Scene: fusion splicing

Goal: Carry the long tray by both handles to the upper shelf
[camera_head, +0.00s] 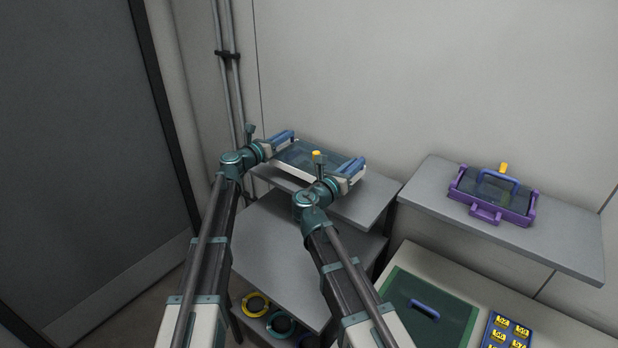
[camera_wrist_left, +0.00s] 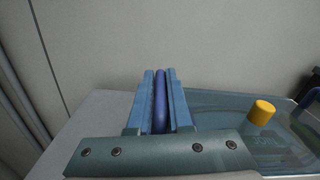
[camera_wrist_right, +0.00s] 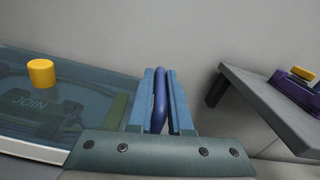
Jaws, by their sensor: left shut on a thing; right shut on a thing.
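The long tray (camera_head: 305,160) has a clear teal lid, pale edges and a blue handle at each end. It is at the upper grey shelf (camera_head: 362,205) in the head view; whether it rests on it or is just above, I cannot tell. A yellow knob (camera_head: 316,154) stands up from it. My left gripper (camera_head: 283,136) is shut on the left handle (camera_wrist_left: 160,102). My right gripper (camera_head: 352,167) is shut on the right handle (camera_wrist_right: 159,100). The lid shows the word JOIN (camera_wrist_right: 30,102) in the right wrist view.
A lower grey shelf (camera_head: 270,250) has several colored rings (camera_head: 256,304) beneath it. A wall shelf (camera_head: 560,235) at right holds a purple case (camera_head: 512,207). Below it is a bench (camera_head: 420,262) with a green panel (camera_head: 455,320). Pipes (camera_head: 232,80) run up the wall at left.

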